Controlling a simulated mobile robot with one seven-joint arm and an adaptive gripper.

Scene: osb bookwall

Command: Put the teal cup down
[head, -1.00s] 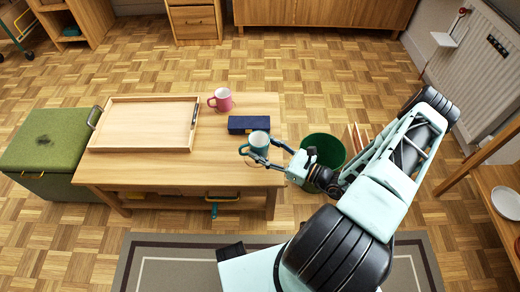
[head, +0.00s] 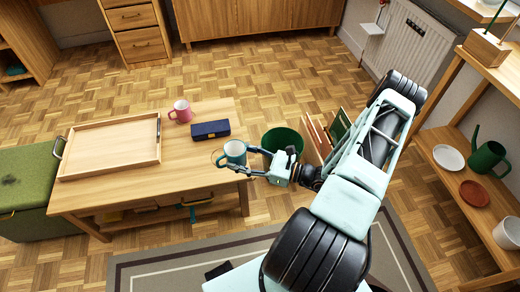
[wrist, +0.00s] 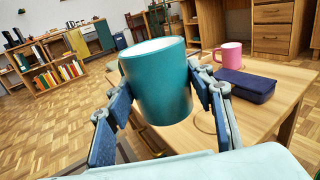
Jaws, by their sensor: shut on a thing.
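The teal cup (head: 234,153) is in my gripper (head: 246,162), near the right edge of the low wooden table (head: 185,185). In the wrist view the teal cup (wrist: 158,85) is upright between the two fingers of my gripper (wrist: 160,100), which press on its sides. The cup fills the middle of that view and hides part of the table behind it. It appears to be above the tabletop, but the gap under it is hard to judge. A faint ring mark (wrist: 205,122) shows on the tabletop beside it.
A pink mug (head: 181,112) and a dark blue case (head: 210,129) stand behind the cup. A wooden tray (head: 112,172) takes up the table's left part. A green bin (head: 283,141) stands on the floor to the right. The front middle of the table is clear.

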